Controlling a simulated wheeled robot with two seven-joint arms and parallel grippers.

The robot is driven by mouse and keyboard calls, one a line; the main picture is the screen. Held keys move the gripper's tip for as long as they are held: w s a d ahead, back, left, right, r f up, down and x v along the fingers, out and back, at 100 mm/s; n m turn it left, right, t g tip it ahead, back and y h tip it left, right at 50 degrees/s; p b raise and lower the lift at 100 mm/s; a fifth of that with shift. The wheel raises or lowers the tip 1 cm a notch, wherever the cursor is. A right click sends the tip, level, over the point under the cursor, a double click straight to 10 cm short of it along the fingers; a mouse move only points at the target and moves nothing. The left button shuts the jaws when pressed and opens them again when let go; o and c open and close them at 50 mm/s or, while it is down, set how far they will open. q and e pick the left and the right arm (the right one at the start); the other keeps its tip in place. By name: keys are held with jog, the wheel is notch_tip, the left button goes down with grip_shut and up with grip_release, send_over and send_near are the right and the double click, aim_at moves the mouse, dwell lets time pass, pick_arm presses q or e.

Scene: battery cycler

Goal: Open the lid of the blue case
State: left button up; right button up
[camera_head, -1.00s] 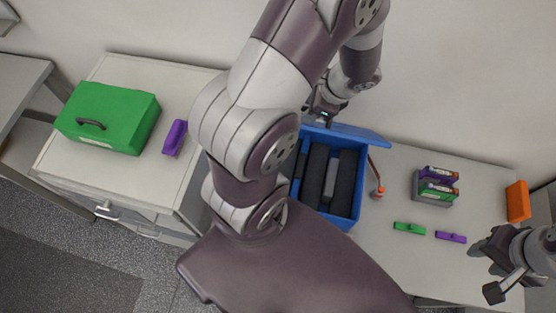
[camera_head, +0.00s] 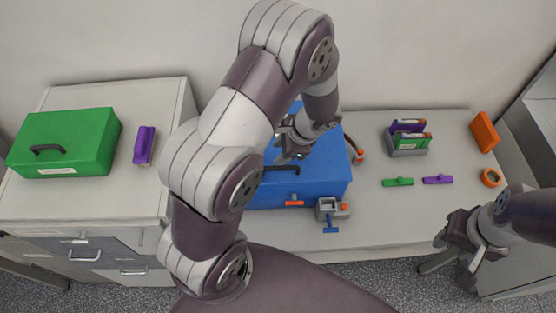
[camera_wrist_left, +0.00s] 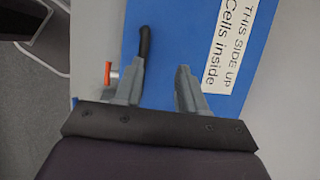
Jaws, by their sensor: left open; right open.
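The blue case (camera_head: 325,180) stands on the table with its lid down. A dark handle (camera_head: 283,168) is on top and an orange latch (camera_head: 294,203) is at its front. My left gripper (camera_head: 288,152) is open over the lid, by the handle. In the left wrist view my left gripper (camera_wrist_left: 162,72) shows two spread fingers over the blue lid (camera_wrist_left: 178,35). The handle (camera_wrist_left: 145,42) is at the left fingertip; I cannot tell whether they touch. My arm hides the case's left part. My right gripper (camera_head: 455,240) is open and empty, off the table's front edge.
A grey device with a blue lever (camera_head: 332,209) stands at the case's front. A holder with cells (camera_head: 408,140), green and purple pieces (camera_head: 398,182) and an orange block (camera_head: 485,132) lie right. A green case (camera_head: 65,143) and purple piece (camera_head: 144,146) are on the left cabinet.

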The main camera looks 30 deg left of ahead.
pick_arm(q)
jog(key=shift+s, duration=0.25)
jog(key=shift+w, duration=0.1)
